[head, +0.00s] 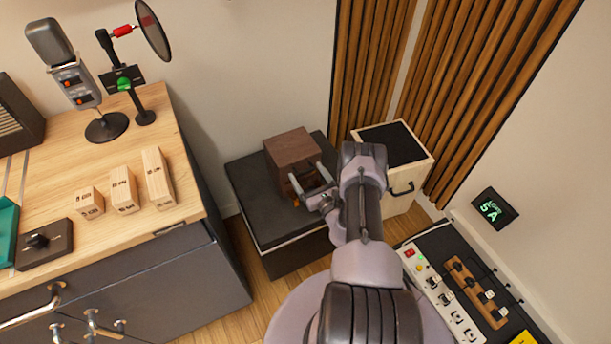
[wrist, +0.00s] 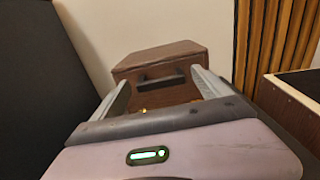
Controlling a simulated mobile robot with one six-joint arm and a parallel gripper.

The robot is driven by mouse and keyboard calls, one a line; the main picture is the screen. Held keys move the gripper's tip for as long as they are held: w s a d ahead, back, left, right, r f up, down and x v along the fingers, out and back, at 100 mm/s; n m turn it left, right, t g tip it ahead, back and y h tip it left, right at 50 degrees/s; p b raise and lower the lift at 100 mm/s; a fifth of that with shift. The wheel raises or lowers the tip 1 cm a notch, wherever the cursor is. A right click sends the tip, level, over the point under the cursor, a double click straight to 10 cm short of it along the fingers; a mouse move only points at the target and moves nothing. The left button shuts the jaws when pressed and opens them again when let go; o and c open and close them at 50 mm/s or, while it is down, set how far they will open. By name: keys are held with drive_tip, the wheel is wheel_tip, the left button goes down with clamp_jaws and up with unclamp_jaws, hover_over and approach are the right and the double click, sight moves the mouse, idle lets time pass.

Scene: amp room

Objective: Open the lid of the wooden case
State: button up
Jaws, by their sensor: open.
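The wooden case (head: 291,150) is a dark brown box on a low black-topped cabinet, and its lid looks shut. In the wrist view the case (wrist: 160,60) is straight ahead, with a dark bar handle (wrist: 160,84) on its front face. A small brass-coloured spot shows below the handle, partly hidden by my gripper. My gripper (head: 312,187) is open in front of the case's front face. In the wrist view its two fingers (wrist: 160,88) stand on either side of the handle, with nothing held between them. I cannot tell whether they touch the case.
The low black-topped cabinet (head: 252,180) has some bare top around the case. A pale box with a black top (head: 416,160) stands close on the right. A wooden desk (head: 190,170) with a microphone and wooden blocks is on the left. A switch panel (head: 432,290) is at lower right.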

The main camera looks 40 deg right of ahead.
drive_tip(key=shift+x, duration=0.85)
clamp_jaws()
drive_tip(key=shift+r, duration=0.15)
